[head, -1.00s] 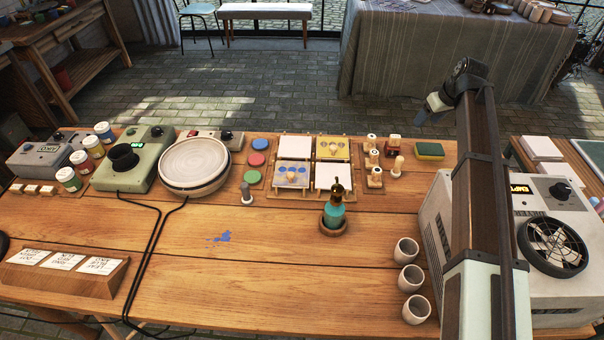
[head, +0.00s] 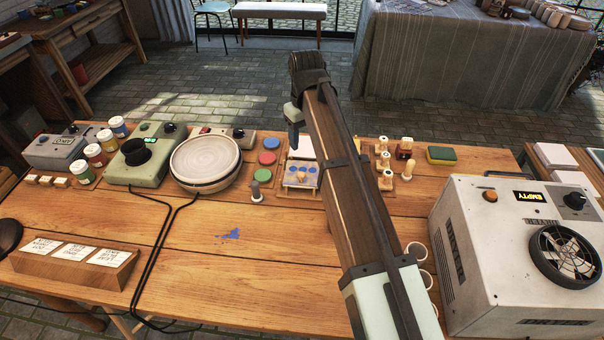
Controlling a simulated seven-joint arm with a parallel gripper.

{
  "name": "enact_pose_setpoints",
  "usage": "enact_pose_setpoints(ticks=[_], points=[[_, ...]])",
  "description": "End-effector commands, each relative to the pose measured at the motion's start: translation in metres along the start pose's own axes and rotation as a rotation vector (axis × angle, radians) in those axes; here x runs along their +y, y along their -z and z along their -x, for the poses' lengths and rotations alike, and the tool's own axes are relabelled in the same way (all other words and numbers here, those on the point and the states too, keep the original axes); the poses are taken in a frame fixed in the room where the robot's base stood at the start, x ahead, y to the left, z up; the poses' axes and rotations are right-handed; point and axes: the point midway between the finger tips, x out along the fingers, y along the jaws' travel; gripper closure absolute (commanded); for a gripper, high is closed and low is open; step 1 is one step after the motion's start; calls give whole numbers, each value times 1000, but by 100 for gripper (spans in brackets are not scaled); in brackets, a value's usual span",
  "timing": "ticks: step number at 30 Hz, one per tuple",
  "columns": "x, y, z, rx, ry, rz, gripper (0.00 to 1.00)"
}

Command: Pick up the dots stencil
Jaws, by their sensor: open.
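A pale square piece with blue dots and a small wooden knob (head: 301,174), which looks like the dots stencil, lies in the front left place of the wooden rack at the back of the table. My gripper (head: 293,137) hangs above and behind it, apart from it, near the white square (head: 301,147) at the rack's back left. The jaws are open and appear empty, though the fingers are small in this view. My arm hides the right half of the rack, including the yellow square, and the teal bottle.
A round plate on a wheel (head: 206,160) is further left.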

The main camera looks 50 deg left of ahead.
Motion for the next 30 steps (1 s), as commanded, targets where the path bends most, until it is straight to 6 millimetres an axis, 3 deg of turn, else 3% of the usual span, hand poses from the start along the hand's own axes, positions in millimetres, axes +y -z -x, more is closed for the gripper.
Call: enact_pose_setpoints(ticks=[5,18,30], points=[[-12,0,-6,-14,-3,7,43],[-12,-1,-73,-14,-2,7,43],[-12,-2,-94,-13,-3,7,43]])
